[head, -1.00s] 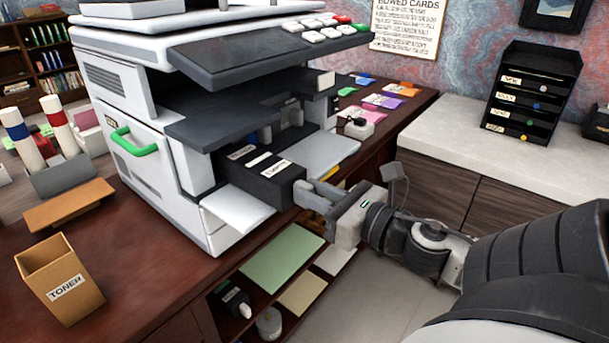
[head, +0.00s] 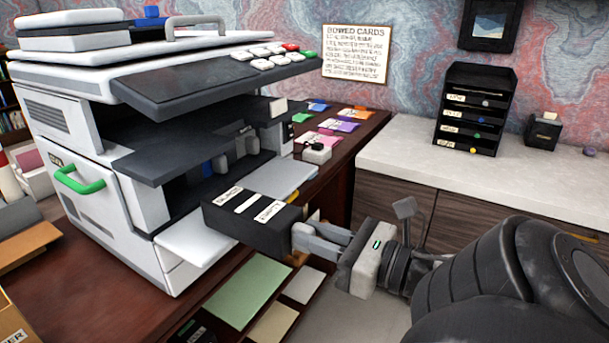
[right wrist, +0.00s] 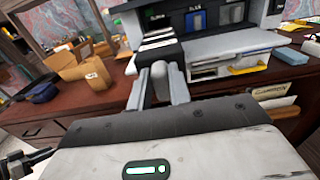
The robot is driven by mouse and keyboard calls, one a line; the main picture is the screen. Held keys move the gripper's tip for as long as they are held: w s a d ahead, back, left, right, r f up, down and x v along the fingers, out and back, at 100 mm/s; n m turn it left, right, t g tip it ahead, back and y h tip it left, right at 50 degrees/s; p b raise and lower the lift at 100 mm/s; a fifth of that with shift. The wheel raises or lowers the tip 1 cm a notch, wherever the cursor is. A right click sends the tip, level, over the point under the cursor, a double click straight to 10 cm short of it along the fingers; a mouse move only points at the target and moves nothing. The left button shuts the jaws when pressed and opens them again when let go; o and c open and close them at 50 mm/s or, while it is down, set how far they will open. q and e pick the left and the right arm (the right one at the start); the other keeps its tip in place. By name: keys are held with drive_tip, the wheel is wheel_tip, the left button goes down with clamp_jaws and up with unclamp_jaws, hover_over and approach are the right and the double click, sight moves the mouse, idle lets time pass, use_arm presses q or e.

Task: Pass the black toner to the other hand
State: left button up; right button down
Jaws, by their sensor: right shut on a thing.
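The black toner (head: 235,220) is a dark box with white labels, held in front of the white copier's open bay. My right gripper (head: 300,236) is shut on its right end. In the right wrist view the toner (right wrist: 157,54) sticks out beyond the fingers of my right gripper (right wrist: 158,85).
The white copier (head: 85,190) with a green handle stands on the desk, its white tray (head: 195,240) just left of the toner. A cardboard box (head: 12,320) is at the lower left. Papers lie on a shelf below; a pale counter (head: 420,160) is at right.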

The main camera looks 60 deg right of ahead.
drive_tip(key=shift+s, duration=0.75)
